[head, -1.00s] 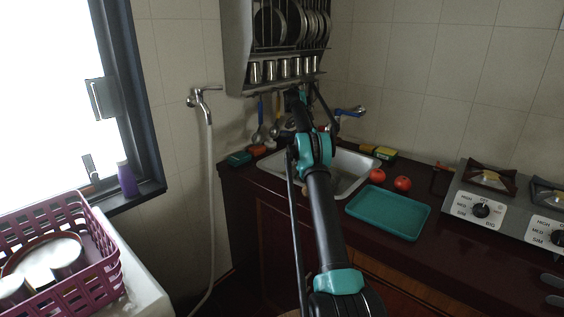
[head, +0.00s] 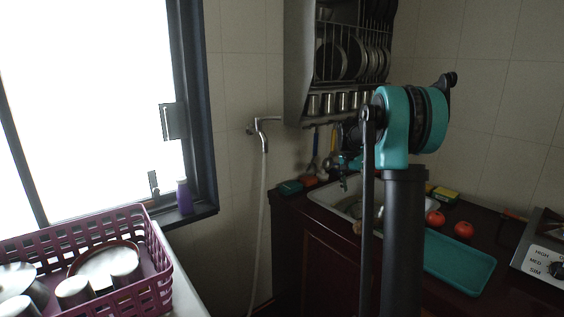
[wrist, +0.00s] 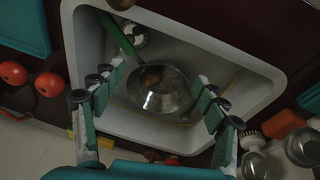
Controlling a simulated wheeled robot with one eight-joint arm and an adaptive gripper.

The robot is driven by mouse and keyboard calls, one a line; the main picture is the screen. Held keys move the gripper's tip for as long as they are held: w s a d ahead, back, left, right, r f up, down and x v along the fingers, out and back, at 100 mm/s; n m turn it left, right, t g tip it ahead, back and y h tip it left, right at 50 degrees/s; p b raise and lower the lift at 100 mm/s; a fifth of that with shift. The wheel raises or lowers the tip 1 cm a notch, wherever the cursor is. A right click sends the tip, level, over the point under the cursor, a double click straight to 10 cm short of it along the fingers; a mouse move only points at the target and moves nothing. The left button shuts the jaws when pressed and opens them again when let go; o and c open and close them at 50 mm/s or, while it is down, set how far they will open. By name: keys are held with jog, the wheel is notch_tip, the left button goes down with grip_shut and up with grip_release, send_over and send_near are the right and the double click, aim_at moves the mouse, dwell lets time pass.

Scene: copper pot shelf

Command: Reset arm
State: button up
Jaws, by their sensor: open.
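My gripper (wrist: 158,72) is open and empty in the wrist view, its two teal-padded fingers spread over the sink. In the head view my gripper (head: 345,165) is small and partly hidden behind my arm, above the sink (head: 325,198). My arm rises in front, with its teal elbow high at right of centre. The sink (wrist: 95,38) holds a shiny metal bowl (wrist: 172,100) with something brown in it. A green-handled utensil (wrist: 118,36) leans beside the bowl. The bowl appears below the fingers and apart from them.
A metal plate rack (head: 298,60) with steel cups hangs on the wall above. A teal tray (head: 460,262) and two tomatoes (head: 464,230) lie right of the sink. A stove (head: 545,262) stands far right. A purple basket (head: 160,285) with dishes is lower left.

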jog(key=s+a+f+n+t+y, duration=0.1)
jog(key=s+a+f+n, duration=0.2)
jog(key=s, duration=0.9)
jog(key=s+a+f+n+t, duration=0.1)
jog(key=s+a+f+n, duration=0.2)
jog(key=s+f, duration=0.4)
jog(key=s+a+f+n+t+y, duration=0.1)
jog(key=s+a+f+n, duration=0.2)
jog(key=s, duration=1.6)
jog(key=shift+a+f+t+y, duration=0.25)
jog(key=shift+f+t+y, duration=0.05)
jog(key=shift+f, duration=0.65)
